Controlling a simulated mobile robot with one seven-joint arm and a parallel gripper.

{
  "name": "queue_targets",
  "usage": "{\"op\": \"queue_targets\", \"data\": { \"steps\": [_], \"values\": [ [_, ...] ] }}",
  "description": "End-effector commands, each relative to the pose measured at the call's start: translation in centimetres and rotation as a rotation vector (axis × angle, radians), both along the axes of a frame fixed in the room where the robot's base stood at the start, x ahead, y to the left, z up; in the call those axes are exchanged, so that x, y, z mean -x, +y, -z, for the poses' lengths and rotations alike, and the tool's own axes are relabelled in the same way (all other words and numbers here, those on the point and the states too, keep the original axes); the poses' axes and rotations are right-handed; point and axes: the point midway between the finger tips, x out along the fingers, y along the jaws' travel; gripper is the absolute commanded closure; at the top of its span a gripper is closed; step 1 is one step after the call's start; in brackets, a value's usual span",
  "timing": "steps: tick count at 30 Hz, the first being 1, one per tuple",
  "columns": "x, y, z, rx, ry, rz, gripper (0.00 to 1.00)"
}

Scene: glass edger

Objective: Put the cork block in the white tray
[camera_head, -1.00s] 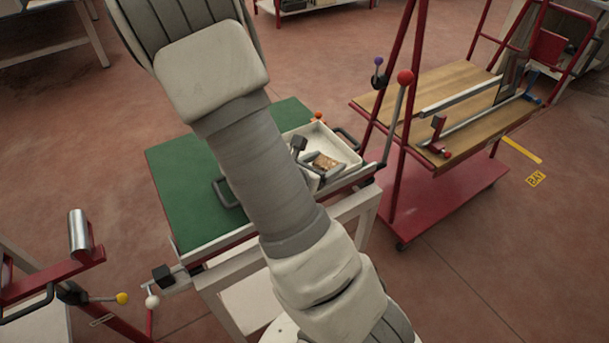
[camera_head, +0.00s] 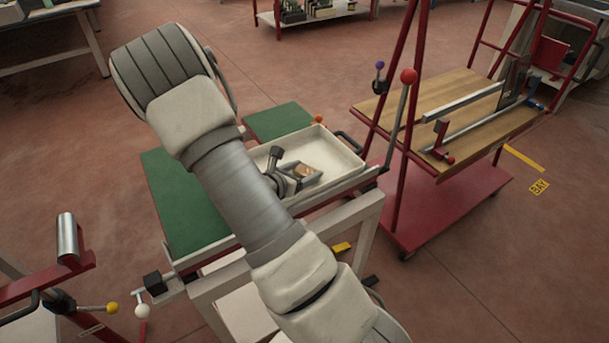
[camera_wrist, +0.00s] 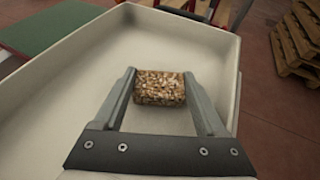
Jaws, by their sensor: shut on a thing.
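The cork block (camera_wrist: 160,87) is brown and speckled. In the wrist view it sits between the two fingers of my gripper (camera_wrist: 159,88), which are shut on it. The white tray (camera_wrist: 83,85) spreads below and around the block in that view. In the head view, my gripper (camera_head: 303,173) and the cork block (camera_head: 305,171) appear over the inside of the white tray (camera_head: 345,153). I cannot tell whether the block touches the tray floor. My arm hides the tray's left part in the head view.
The tray stands on a bench with a green top (camera_head: 178,205). Stacked pallets (camera_wrist: 297,40) show at the wrist view's right edge.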

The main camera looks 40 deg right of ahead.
Motion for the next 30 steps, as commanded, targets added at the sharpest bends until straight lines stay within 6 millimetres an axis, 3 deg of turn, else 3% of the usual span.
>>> {"op": "queue_targets", "data": {
  "steps": [10, 11, 15, 25, 30],
  "values": [
    [0.0, 0.0, 0.4, 0.000, 0.000, 0.000, 0.78],
    [0.0, 0.0, 0.4, 0.001, -0.002, -0.001, 0.25],
    [0.0, 0.0, 0.3, 0.000, 0.000, 0.000, 0.00],
    [0.0, 0.0, -0.2, 0.000, 0.000, 0.000, 0.00],
    [0.7, 2.4, -1.2, 0.000, -0.001, -0.005, 0.00]
  ]
}}
